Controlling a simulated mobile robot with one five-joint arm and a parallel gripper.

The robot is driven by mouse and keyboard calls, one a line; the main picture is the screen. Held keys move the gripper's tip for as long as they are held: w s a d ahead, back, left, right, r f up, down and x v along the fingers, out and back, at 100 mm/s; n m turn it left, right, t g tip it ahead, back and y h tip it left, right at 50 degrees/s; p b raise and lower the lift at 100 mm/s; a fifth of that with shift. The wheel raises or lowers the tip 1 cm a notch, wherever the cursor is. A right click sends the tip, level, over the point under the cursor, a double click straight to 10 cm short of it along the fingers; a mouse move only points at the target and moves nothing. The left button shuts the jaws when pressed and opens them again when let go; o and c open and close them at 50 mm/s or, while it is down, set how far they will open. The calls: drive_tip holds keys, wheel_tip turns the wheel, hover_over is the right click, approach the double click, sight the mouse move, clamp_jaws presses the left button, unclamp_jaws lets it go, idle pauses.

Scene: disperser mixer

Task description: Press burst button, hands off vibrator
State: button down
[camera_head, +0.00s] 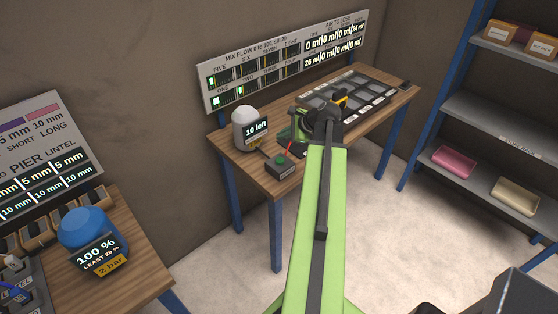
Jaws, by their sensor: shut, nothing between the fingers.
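A small dark box with a round green button (281,160) sits at the front edge of the wooden table, with a red stick-like part beside it. I take this to be the burst button, though no label on it is readable. My gripper (300,128) is at the far end of my green arm, above the table and up and right of the button, apart from it. It looks shut and empty, but the arm's joint partly hides it. A yellow and black piece (340,100) shows just behind the joint; I cannot tell whether it is the vibrator.
A white-domed canister (249,130) reading "10 left" stands left of the button. A grey multi-cell tray (365,88) lies behind my arm. A readout panel (290,60) stands at the back. A blue tank (87,228) is on the left table; shelves (490,120) stand right.

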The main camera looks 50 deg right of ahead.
sight(282, 160)
wheel_tip(282, 160, down, 9)
drive_tip(key=b, duration=0.8)
drive_tip(key=shift+r, duration=0.1)
idle(1.4)
drive_tip(key=shift+f+b, duration=0.35)
drive_tip(key=shift+b, duration=0.25)
drive_tip(key=shift+f+b, duration=0.6)
idle(0.3)
drive_tip(key=shift+r, duration=0.1)
drive_tip(key=shift+r+p, duration=0.9)
drive_tip(key=shift+p, duration=0.1)
